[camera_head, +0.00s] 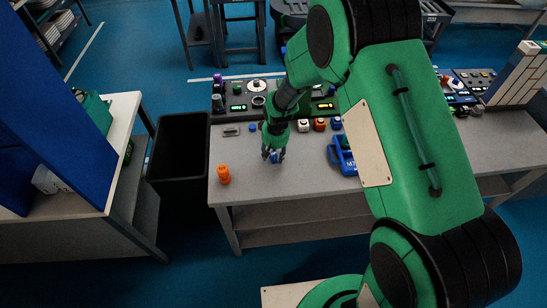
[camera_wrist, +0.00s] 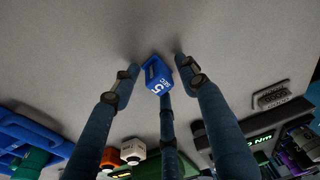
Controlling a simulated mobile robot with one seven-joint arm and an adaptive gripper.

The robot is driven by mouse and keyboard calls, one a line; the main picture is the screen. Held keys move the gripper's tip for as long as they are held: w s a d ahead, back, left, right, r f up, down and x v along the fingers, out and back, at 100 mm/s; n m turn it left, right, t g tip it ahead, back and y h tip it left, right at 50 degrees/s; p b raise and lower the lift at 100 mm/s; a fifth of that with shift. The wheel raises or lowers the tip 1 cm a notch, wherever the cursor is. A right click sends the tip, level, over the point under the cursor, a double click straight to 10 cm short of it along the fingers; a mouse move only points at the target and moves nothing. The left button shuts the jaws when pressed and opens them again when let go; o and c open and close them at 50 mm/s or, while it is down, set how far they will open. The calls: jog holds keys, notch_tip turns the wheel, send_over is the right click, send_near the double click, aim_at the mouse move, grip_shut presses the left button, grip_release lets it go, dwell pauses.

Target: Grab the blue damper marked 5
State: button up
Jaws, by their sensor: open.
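The blue damper (camera_wrist: 158,84) shows a white 5 and small lettering on its face in the wrist view. It stands on the grey table between my spread fingers, with visible gaps to the left and right fingertips. The third finger comes up close behind its lower edge, and I cannot tell whether it touches. In the head view, my gripper (camera_head: 273,154) points down at the table, open around a blue patch that is mostly hidden by the fingers.
An orange cylinder (camera_head: 223,174) stands near the table's front left. A blue holder (camera_head: 343,156) lies to the right. White (camera_head: 303,125), orange (camera_head: 320,124) and blue (camera_head: 336,123) blocks stand behind it. Test panels line the back. A black bin (camera_head: 180,150) is left of the table.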

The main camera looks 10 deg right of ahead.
aim_at(273, 152)
dwell(0.3)
grip_shut()
jog(key=shift+r, duration=0.85)
notch_tip(273, 152, up, 2)
jog(key=shift+r+p, duration=0.2)
jog(key=shift+p, duration=0.35)
jog(key=s+d, duration=0.1)
jog(key=s, duration=0.4)
jog(key=s+d+p, duration=0.1)
jog(key=s, duration=0.4)
jog(key=s+d+r, duration=0.1)
jog(key=s, duration=0.4)
jog(key=shift+s+p, duration=0.35)
jog(key=shift+p, duration=0.05)
jog(key=shift+w, duration=0.1)
